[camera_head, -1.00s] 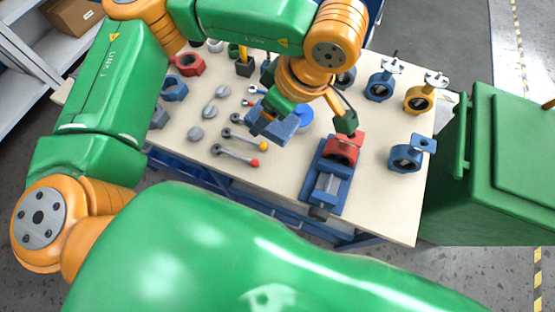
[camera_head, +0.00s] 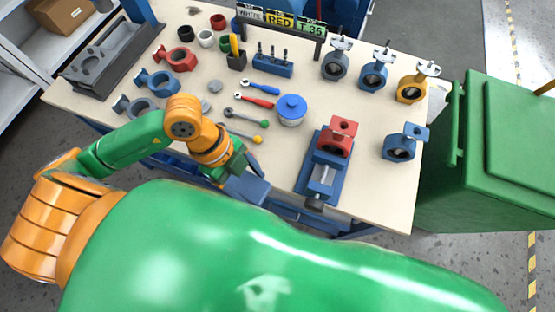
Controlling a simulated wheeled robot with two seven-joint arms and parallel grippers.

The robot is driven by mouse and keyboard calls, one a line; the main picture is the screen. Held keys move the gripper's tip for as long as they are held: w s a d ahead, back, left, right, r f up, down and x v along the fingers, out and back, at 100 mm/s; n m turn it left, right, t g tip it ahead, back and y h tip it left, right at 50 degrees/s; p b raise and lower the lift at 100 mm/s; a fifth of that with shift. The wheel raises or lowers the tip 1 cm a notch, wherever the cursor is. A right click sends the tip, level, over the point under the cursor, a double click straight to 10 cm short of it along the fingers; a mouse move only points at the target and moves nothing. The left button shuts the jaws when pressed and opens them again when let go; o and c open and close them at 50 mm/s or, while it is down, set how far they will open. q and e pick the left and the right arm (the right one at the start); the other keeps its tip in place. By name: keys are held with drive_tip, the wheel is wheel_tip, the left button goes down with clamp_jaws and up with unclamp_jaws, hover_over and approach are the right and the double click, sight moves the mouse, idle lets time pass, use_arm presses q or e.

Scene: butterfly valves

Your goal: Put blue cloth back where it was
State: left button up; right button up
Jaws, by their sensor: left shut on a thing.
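The blue cloth (camera_head: 247,188) is a folded block-like piece at the table's front edge, low in the middle of the head view. My left gripper (camera_head: 238,172) reaches in from the left and is shut on the cloth. The fingertips are partly hidden by the cloth and the wrist. I cannot tell whether the cloth touches the table. My right gripper is not in view.
The table (camera_head: 375,190) holds a blue vise (camera_head: 322,178) with a red valve body (camera_head: 337,136), right of the cloth. Wrenches (camera_head: 245,118) and a blue-lidded pot (camera_head: 292,109) lie behind. Several valves (camera_head: 398,148) stand at right. A green cabinet (camera_head: 520,160) stands beyond.

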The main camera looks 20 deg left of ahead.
sight(252, 173)
use_arm(q)
drive_tip(key=shift+s+a+n, duration=0.25)
drive_tip(key=shift+a+n, duration=0.05)
drive_tip(key=shift+n, duration=0.3)
drive_tip(key=shift+f+t, duration=0.15)
drive_tip(key=shift+t, duration=0.15)
drive_tip(key=w+f+b, duration=0.2)
drive_tip(key=b, duration=0.4)
drive_tip(key=shift+d+f+n, duration=0.1)
drive_tip(key=shift+d+n, duration=0.05)
drive_tip(key=shift+n, duration=0.15)
drive_tip(key=shift+w+d+r, duration=0.2)
drive_tip(key=shift+w+r, duration=0.15)
drive_tip(key=shift+w, duration=0.25)
drive_tip(key=w+f, duration=0.2)
drive_tip(key=w, duration=0.1)
drive_tip(key=w+d+f, duration=0.1)
drive_tip(key=w+f, duration=0.2)
drive_tip(key=w, duration=0.1)
drive_tip(key=w+d+f+p, duration=0.1)
drive_tip(key=w+f, duration=0.2)
drive_tip(key=shift+w+d, duration=0.15)
drive_tip(key=shift+d, duration=0.05)
wheel_tip(252, 173, down, 3)
drive_tip(key=shift+w+f, duration=0.1)
drive_tip(key=shift+f, duration=0.1)
drive_tip(key=o, duration=1.2)
drive_tip(key=shift+o, duration=0.2)
drive_tip(key=v, duration=1.2)
drive_tip(key=shift+p, duration=0.3)
